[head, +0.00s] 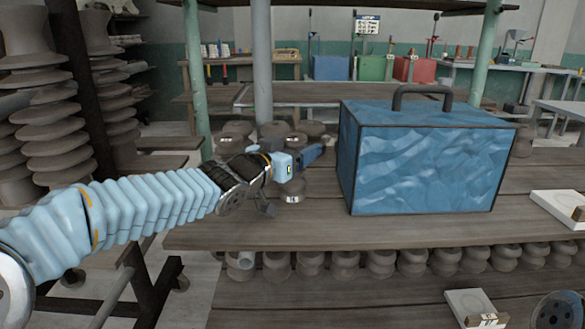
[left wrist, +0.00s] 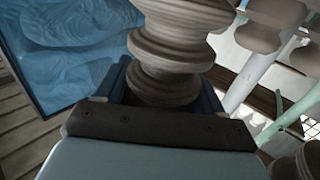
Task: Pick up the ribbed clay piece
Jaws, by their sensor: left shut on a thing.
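The ribbed clay piece (left wrist: 172,48), brown-grey with stacked rounded rings, stands between the blue fingers of my left gripper in the left wrist view. The fingers are shut on its lower part, and its top runs out of the picture. In the head view my left gripper (head: 312,154) reaches in over the wooden shelf, just left of the blue case. Which clay shape there is the held one, I cannot tell. Whether the piece touches the shelf is also unclear. My right gripper is not in view.
A blue case (head: 430,165) with a dark handle stands close right of my left gripper; it also shows in the left wrist view (left wrist: 65,60). Several clay pieces line the lower shelf (head: 380,264). A pale green post (head: 196,80) rises behind my arm.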

